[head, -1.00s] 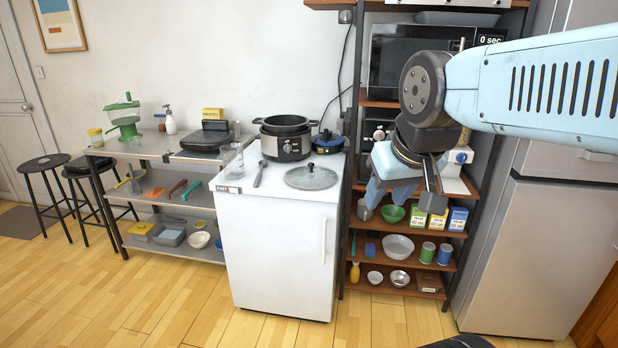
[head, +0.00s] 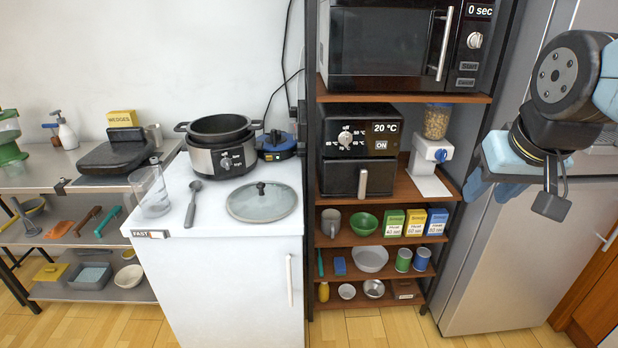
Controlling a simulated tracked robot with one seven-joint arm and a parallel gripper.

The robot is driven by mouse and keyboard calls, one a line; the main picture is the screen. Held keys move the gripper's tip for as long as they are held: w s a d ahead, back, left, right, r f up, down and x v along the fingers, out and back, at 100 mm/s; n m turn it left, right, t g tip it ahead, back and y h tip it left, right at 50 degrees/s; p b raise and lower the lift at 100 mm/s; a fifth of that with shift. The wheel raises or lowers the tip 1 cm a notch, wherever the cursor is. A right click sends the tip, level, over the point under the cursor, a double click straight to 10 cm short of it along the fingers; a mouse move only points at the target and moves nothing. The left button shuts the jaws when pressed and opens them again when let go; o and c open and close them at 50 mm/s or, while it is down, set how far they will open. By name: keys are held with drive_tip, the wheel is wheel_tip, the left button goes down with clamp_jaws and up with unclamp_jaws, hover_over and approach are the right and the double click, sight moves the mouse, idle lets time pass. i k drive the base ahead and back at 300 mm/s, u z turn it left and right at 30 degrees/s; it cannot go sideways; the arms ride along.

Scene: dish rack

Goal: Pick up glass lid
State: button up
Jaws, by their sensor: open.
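The glass lid (head: 262,203) is a round, clear grey disc with a dark rim and a small black knob on top. It lies flat on the white top of the low cabinet (head: 215,262), near its right side. My gripper (head: 478,188) is at the right of the head view, in front of the fridge, well apart from the lid. It is open and its light blue fingers point down; nothing shows between them. The far side of the gripper is partly hidden by the wrist.
A slow cooker (head: 222,158) with a black pot stands behind the lid. A dark spoon (head: 193,203) and a clear jug (head: 150,192) are left of it. The shelf rack (head: 400,99) with microwave and oven stands right of the cabinet.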

sight(256, 202)
drive_tip(key=z, duration=0.05)
drive_tip(key=i, duration=0.95)
drive_tip(key=u, duration=0.45)
